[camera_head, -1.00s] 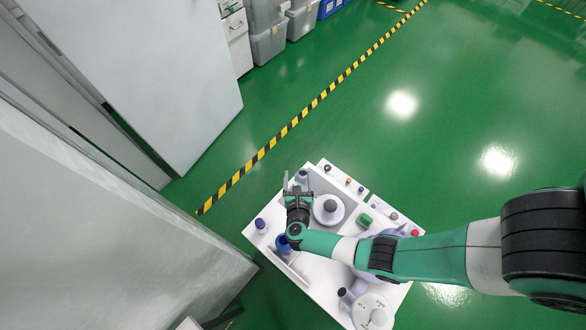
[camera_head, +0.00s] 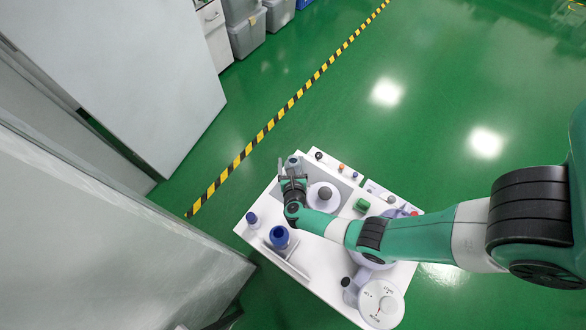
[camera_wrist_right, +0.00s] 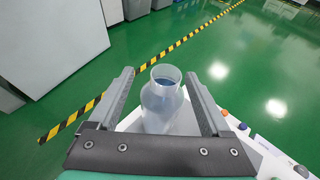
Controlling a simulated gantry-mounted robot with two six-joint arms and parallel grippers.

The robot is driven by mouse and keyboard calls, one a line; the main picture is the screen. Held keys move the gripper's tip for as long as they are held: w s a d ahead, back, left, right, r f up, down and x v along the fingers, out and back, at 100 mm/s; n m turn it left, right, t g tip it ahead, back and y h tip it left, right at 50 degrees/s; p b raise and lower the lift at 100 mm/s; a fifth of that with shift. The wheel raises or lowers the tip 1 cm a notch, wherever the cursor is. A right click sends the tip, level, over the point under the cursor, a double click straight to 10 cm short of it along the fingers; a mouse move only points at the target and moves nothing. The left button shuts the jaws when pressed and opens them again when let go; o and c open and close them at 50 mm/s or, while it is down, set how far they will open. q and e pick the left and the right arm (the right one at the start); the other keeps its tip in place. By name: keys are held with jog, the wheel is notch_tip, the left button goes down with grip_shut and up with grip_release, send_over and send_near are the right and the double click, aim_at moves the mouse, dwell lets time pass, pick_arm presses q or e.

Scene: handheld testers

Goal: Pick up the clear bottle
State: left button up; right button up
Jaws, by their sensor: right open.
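The clear bottle (camera_wrist_right: 163,103) stands upright with its open mouth up in the right wrist view, between the two fingers of my right gripper (camera_wrist_right: 160,100). The fingers are open, with a gap visible on each side of the bottle. In the head view my right gripper (camera_head: 292,168) is over the far left corner of the white bench unit, and the bottle (camera_head: 293,162) shows only in small part there. The bottle's lower part is hidden by the gripper's dark crossbar in the wrist view. My left gripper is not seen.
The white bench unit (camera_head: 262,231) carries a blue-topped container (camera_head: 279,236), a small blue-capped bottle (camera_head: 252,219), a round grey-knobbed device (camera_head: 323,197), a green block (camera_head: 361,205) and a dial device (camera_head: 381,303). A grey wall panel (camera_head: 100,230) stands to the left.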

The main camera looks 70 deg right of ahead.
aim_at(293, 156)
jog(key=x, duration=0.1)
jog(key=b+x, duration=0.1)
jog(key=x, duration=0.1)
jog(key=b+x, duration=0.1)
jog(key=shift+s+d+f, duration=0.25)
jog(key=shift+d+f, duration=0.05)
jog(key=shift+f, duration=0.05)
jog(key=shift+w+d, duration=0.1)
jog(key=shift+d, duration=0.15)
grip_shut()
jog(key=shift+r, duration=0.1)
dwell(0.7)
